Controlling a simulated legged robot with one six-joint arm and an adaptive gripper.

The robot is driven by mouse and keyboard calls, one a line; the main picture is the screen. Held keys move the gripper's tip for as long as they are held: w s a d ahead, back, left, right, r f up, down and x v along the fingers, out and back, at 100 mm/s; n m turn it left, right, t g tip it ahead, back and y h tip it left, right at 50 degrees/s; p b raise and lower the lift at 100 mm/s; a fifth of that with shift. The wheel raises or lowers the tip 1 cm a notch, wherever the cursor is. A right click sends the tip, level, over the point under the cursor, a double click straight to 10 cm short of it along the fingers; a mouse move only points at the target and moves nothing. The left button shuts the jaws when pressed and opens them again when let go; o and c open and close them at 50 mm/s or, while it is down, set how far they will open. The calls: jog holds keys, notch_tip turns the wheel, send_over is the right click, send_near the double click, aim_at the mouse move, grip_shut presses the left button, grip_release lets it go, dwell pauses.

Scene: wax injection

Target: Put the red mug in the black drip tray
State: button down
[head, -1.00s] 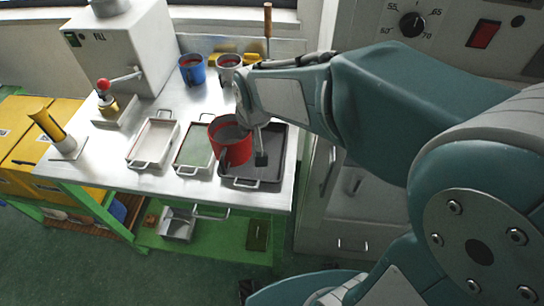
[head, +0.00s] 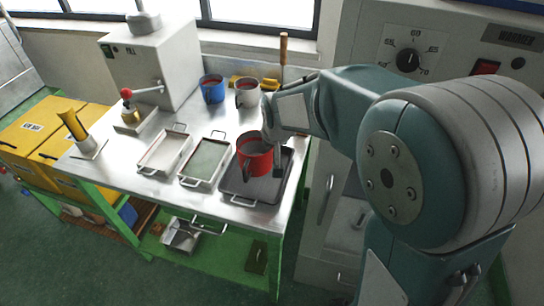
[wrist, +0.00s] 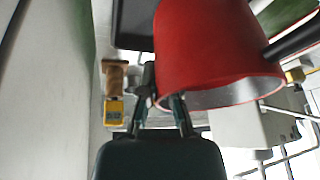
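The red mug (head: 256,158) appears upright over the black drip tray (head: 240,190) in the head view; I cannot tell whether its base touches the tray. My gripper (head: 279,158) is at the mug's right side, shut on its wall. In the wrist view the mug (wrist: 215,50) fills the upper middle, with one finger of my gripper (wrist: 163,98) outside the wall and the other inside the rim. The mug's dark handle (wrist: 295,40) points away from my gripper. A dark corner of the tray (wrist: 133,22) shows beside the mug.
A green-filled tray (head: 205,160) and a pale tray (head: 165,152) lie left of the drip tray. A blue mug (head: 212,90) and a grey mug (head: 247,93) stand at the back. The wax machine (head: 150,65) is behind left; a panelled cabinet (head: 335,190) is close right.

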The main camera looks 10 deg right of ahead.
jog(key=w+f, duration=0.2)
jog(key=f, duration=0.1)
jog(key=w+f, duration=0.1)
jog(key=shift+w+d+f, duration=0.2)
jog(key=shift+w+f, duration=0.05)
jog(key=shift+f, duration=0.05)
notch_tip(320, 180, down, 2)
jog(key=shift+a+f, duration=0.1)
jog(key=shift+f, duration=0.45)
jog(key=shift+d, duration=0.35)
jog(key=c, duration=0.8)
grip_release()
jog(key=shift+a, duration=0.25)
